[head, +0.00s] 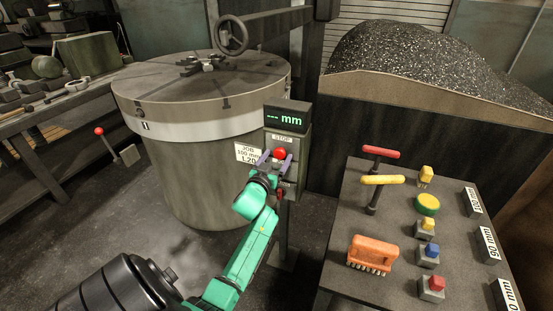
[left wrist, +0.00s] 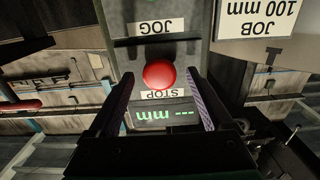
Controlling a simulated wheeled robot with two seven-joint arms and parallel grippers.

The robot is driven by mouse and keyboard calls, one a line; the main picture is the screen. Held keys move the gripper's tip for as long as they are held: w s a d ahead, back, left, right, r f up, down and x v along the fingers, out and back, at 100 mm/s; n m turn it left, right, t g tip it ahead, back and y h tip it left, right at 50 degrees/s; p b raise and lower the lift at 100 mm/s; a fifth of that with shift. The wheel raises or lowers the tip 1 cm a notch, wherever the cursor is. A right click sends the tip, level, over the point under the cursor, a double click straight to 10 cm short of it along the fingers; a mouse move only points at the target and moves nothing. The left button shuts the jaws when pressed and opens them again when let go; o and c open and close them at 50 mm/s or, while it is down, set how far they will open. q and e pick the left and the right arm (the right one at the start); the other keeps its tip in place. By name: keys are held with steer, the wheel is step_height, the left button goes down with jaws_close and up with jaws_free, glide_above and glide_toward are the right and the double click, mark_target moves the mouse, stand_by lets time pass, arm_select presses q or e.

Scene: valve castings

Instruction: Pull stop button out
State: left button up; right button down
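The red stop button (head: 280,154) is on the front of a grey control box (head: 299,145), under a STOP label and a display reading "--- mm". In the left wrist view the red button (left wrist: 159,75) shows upside down between my fingers, with the JOG label beyond it. My left gripper (head: 272,158) is open, one finger on each side of the button. In the left wrist view my left gripper (left wrist: 160,95) shows a gap between each finger and the button. My right gripper is not in view.
A large round drum (head: 200,150) with a handwheel (head: 232,35) stands behind left of the box. A table (head: 395,220) at right holds T-handles, a brush (head: 372,254), coloured blocks and mm signs. A JOB card (head: 248,154) hangs beside the button.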

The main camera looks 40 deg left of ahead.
arm_select(q)
jaws_close()
steer(key=shift+s+d+r+p, duration=0.1)
steer(key=shift+s+d+p, duration=0.1)
steer(key=shift+s+p, duration=0.35)
steer(key=shift+f, duration=0.25)
steer(key=shift+o, duration=0.5)
jaws_free()
steer(key=shift+r, duration=0.15)
steer(key=shift+s, duration=0.1)
steer(key=shift+s+d, duration=0.15)
steer(key=shift+s, duration=0.15)
steer(key=v, duration=1.4)
